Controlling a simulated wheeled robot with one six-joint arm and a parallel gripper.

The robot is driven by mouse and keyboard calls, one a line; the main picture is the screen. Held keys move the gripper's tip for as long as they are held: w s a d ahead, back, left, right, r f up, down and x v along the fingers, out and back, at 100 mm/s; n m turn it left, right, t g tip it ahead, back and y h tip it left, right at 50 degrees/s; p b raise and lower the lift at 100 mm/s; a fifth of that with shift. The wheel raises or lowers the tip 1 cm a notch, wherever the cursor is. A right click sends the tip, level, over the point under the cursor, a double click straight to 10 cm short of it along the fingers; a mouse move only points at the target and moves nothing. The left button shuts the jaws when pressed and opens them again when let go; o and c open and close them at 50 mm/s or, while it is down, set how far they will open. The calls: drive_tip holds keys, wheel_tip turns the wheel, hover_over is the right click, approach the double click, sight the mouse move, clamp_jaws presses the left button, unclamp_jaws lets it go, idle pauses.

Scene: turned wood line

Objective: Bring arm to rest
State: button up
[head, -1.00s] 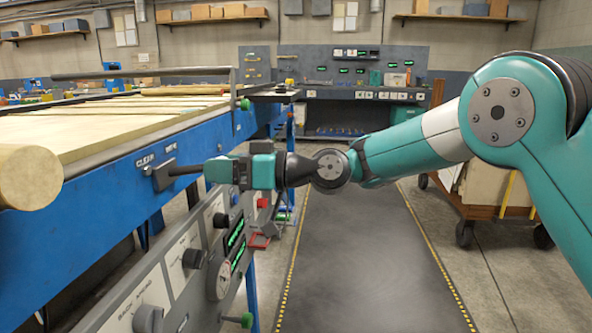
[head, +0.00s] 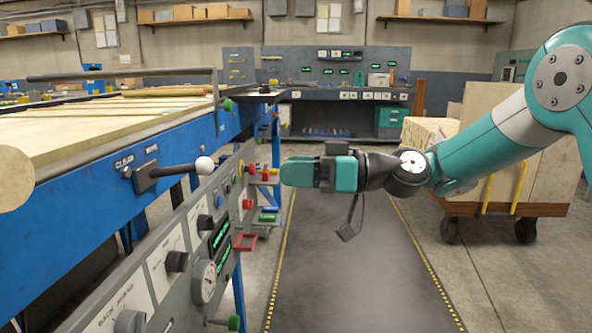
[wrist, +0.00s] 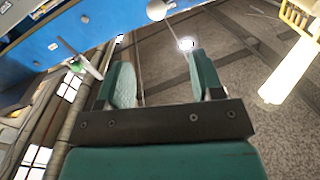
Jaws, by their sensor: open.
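My gripper (head: 284,173) is at the end of my teal arm, stretched leftward over the walkway in the head view. In the wrist view its two teal fingers (wrist: 160,82) stand apart with nothing between them. A lever with a white ball knob (head: 204,164) sticks out from the blue machine side, left of the gripper and apart from it. The knob also shows at the top of the wrist view (wrist: 157,9), beyond the fingers.
A grey control panel (head: 150,290) with dials, displays and buttons slopes below the lever. The blue line (head: 90,200) carries pale wood. A wooden cart (head: 500,209) stands at right. The dark walkway (head: 350,270) is clear. A workbench (head: 345,95) is at the back.

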drive_tip(key=s+d+f+m+g+h, duration=0.1)
drive_tip(key=s+d+f+m+h, duration=0.25)
drive_tip(key=s, duration=0.55)
drive_tip(key=s+d+f+m+h, duration=0.1)
drive_tip(key=s+d+f+h, duration=0.2)
drive_tip(key=s+d+h, duration=0.4)
drive_tip(key=s+d+f+m+g+h, duration=0.1)
drive_tip(key=s+d+f+m+h, duration=0.2)
drive_tip(key=s, duration=0.7)
wheel_tip(320, 180, up, 26)
drive_tip(key=p, duration=2.6)
drive_tip(key=shift+s+r, duration=0.15)
drive_tip(key=shift+a, duration=0.1)
